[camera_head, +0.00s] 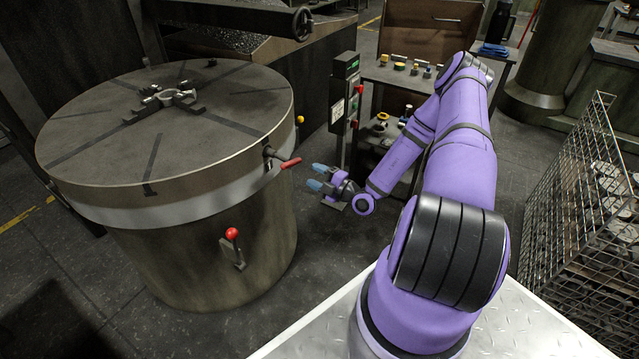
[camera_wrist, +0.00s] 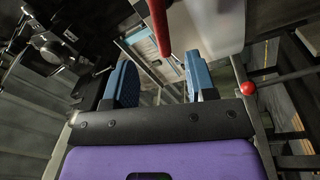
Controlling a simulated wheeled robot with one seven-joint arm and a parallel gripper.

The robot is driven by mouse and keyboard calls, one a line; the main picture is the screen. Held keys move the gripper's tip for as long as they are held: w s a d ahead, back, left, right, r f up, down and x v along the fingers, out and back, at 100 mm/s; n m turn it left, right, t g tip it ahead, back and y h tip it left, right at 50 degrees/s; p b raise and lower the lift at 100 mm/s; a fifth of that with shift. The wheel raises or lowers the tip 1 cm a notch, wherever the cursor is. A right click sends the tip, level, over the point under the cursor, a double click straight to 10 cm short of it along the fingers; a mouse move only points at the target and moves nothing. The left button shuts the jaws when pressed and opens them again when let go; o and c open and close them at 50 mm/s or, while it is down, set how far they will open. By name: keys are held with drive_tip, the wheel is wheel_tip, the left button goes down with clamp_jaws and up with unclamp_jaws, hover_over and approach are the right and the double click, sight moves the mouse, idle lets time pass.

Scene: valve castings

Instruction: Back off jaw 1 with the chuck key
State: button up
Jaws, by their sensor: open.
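A bar with a red grip (camera_head: 290,163), which looks like the chuck key, sticks out from the upper side of the large round table (camera_head: 215,140). In the wrist view the red grip (camera_wrist: 159,28) hangs in at the top, beyond and between my fingertips. My gripper (camera_head: 317,176) has blue fingertips, is open and empty, and is just right of the grip, apart from it. Dark jaws (camera_head: 136,114) stand on the table top around a small grey metal part (camera_head: 167,97). I cannot tell which jaw is jaw 1.
A lever with a red ball (camera_head: 232,234) stands on the table's lower side; it also shows in the wrist view (camera_wrist: 248,88). A control post (camera_head: 345,90) stands behind my gripper. A wire-mesh crate (camera_head: 570,190) is at the right.

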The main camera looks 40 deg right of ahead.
sight(294, 165)
drive_tip(key=shift+x, duration=4.9)
drive_tip(key=shift+d, duration=0.1)
clamp_jaws()
